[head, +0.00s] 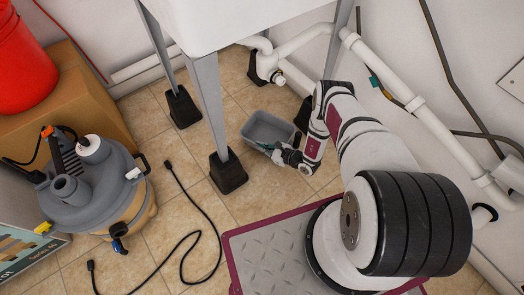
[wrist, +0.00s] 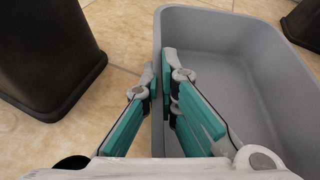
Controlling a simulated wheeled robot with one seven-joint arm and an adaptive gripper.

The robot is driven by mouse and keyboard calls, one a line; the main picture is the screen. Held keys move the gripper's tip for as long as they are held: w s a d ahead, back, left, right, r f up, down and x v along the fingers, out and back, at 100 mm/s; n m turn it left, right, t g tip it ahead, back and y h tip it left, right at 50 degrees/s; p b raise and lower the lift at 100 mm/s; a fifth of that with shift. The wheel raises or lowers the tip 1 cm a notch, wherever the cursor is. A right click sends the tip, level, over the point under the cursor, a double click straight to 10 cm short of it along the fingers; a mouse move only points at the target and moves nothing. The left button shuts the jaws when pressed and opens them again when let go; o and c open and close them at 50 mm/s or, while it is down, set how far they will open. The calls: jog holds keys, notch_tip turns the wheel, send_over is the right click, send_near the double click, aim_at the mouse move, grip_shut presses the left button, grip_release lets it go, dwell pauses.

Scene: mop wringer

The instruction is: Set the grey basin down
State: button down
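The grey basin (head: 266,127) is under the white sink, between the sink's legs, and looks upright. I cannot tell whether its underside touches the tiles. My gripper (head: 272,147) is at its near side. In the wrist view, the basin (wrist: 225,22) fills the right half and its inside looks empty. My gripper (wrist: 160,82) has one teal finger outside the basin and the other inside, with the basin's wall pinched between the tips. The basin's far underside is hidden.
The white sink (head: 235,20) hangs above, on grey legs with black feet (head: 228,172). White pipes (head: 300,42) run behind the basin. A grey vacuum (head: 95,190), a black cable (head: 195,215) and a box with a red bucket (head: 22,65) are at left.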

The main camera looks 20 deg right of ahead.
jog(key=shift+f, duration=0.85)
jog(key=shift+f, duration=0.2)
jog(key=c, duration=1.8)
grip_release()
jog(key=shift+r, duration=0.2)
jog(key=p+v, duration=0.4)
jog(key=v, duration=0.8)
jog(key=shift+s, duration=0.1)
